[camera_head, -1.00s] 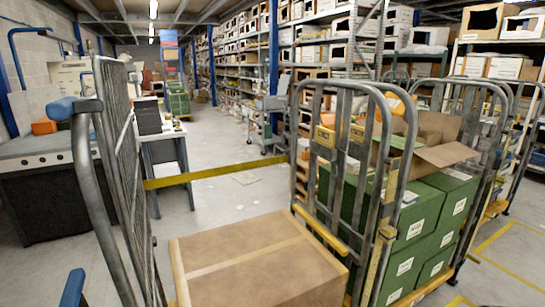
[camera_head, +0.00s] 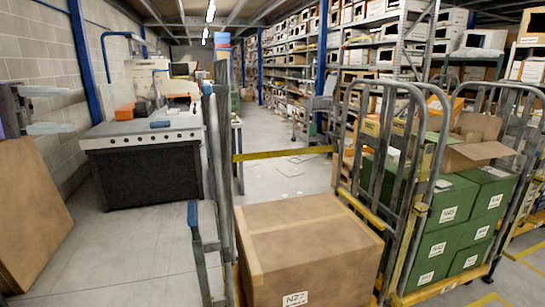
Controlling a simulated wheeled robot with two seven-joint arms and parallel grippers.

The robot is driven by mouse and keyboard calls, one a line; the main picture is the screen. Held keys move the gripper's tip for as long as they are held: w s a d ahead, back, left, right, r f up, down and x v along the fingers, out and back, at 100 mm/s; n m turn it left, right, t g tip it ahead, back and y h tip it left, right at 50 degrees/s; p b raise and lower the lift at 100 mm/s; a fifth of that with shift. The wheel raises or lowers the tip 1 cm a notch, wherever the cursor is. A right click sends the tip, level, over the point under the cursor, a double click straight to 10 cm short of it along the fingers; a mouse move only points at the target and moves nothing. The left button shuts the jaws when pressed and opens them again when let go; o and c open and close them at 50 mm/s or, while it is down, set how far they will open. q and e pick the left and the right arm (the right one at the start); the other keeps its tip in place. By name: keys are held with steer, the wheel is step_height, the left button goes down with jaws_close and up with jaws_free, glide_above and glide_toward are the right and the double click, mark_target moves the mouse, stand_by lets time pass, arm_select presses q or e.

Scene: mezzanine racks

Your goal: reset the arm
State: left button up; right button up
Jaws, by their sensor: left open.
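My left gripper (camera_head: 67,110) is at the left edge of the view. Its two grey fingers are spread apart, with nothing between them, and point to the right. It is in the air in front of the block wall, above a large brown box (camera_head: 30,215), and looks clear of it. Most of my left arm is outside the picture. My right gripper is not in view.
A roll cage (camera_head: 212,170) holds a cardboard box (camera_head: 308,250) labelled NZ7. Another cage (camera_head: 425,170) at right holds green boxes (camera_head: 440,235). A black-fronted workbench (camera_head: 145,175) stands at left. Bare floor (camera_head: 125,245) lies between the brown box and the cage.

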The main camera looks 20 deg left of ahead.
arm_select(q)
steer(key=w+d+f+n+g+y, duration=0.1)
steer(key=w+d+f+n+y, duration=0.4)
steer(key=w+f+n+y, duration=0.45)
steer(key=w+d+f+n+g+y, duration=0.1)
steer(key=w+d+f+n+y, duration=0.6)
steer(key=w+f, duration=0.4)
steer(key=w+d+f+m+y, duration=0.1)
steer(key=d+f, duration=0.4)
steer(key=f, duration=0.4)
steer(key=w+d+f+m+y, duration=0.2)
steer(key=d+f, duration=0.3)
steer(key=f, duration=0.4)
steer(key=s+d+f+m+h, duration=0.2)
steer(key=s+d+f+m, duration=0.2)
steer(key=s+f, duration=0.65)
steer(key=s+d+f+m+h, duration=0.1)
steer(key=s+d+f+m, duration=0.25)
steer(key=s+f, duration=0.65)
steer(key=s+a+f+m+g, duration=0.2)
steer(key=s+f, duration=0.3)
steer(key=s, duration=0.4)
steer(key=s+a+f+m+g, duration=0.3)
steer(key=s+f, duration=0.3)
steer(key=s, duration=0.3)
steer(key=shift+s+f+m, duration=0.25)
steer(key=shift+m, duration=0.65)
